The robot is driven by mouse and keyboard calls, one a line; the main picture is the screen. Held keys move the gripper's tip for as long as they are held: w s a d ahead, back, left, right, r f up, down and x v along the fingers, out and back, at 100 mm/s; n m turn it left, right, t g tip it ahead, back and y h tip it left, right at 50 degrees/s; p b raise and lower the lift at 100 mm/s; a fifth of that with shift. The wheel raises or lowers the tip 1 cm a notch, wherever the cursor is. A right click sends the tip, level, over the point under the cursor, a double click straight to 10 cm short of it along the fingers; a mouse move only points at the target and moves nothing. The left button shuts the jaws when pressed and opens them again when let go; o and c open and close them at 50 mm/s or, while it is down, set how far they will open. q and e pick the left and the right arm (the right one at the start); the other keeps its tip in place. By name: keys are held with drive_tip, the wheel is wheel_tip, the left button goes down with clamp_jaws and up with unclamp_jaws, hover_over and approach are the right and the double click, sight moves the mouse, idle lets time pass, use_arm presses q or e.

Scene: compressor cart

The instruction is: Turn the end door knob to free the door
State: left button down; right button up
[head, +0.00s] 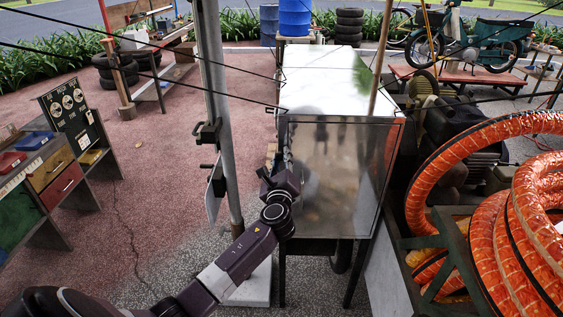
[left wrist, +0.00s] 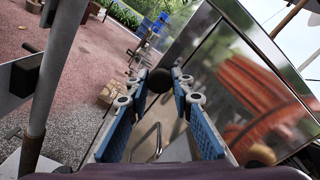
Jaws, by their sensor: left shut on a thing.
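The end door (head: 340,185) is a shiny, reflective panel on the near end of the compressor cart. It looks closed. My left gripper (head: 284,160) is at the left edge of this panel. In the left wrist view the dark round knob (left wrist: 159,80) sits between the fingertips of my left gripper (left wrist: 160,88), which is shut on it. The blue finger pads lie on either side. In the head view the gripper hides the knob. The panel face (left wrist: 240,85) reflects the orange hose in the left wrist view. My right gripper is not in view.
A grey post (head: 217,110) stands close left of my left arm. Large orange hose coils (head: 490,205) lie at the right. A workbench with drawers (head: 55,170) stands at the far left. The paving between bench and post is clear. A bent metal bar (left wrist: 147,142) shows below the knob.

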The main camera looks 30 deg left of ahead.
use_arm(q)
drive_tip(key=shift+r+n, duration=0.1)
drive_tip(key=shift+n, duration=0.5)
drive_tip(key=shift+a+r, duration=0.1)
drive_tip(key=c, duration=1.7)
unclamp_jaws()
drive_tip(key=shift+s+d+f, duration=0.2)
drive_tip(key=shift+s+d, duration=0.1)
drive_tip(key=shift+s, duration=0.1)
drive_tip(key=v, duration=1.1)
drive_tip(key=shift+r+b, duration=0.1)
drive_tip(key=shift+b, duration=0.2)
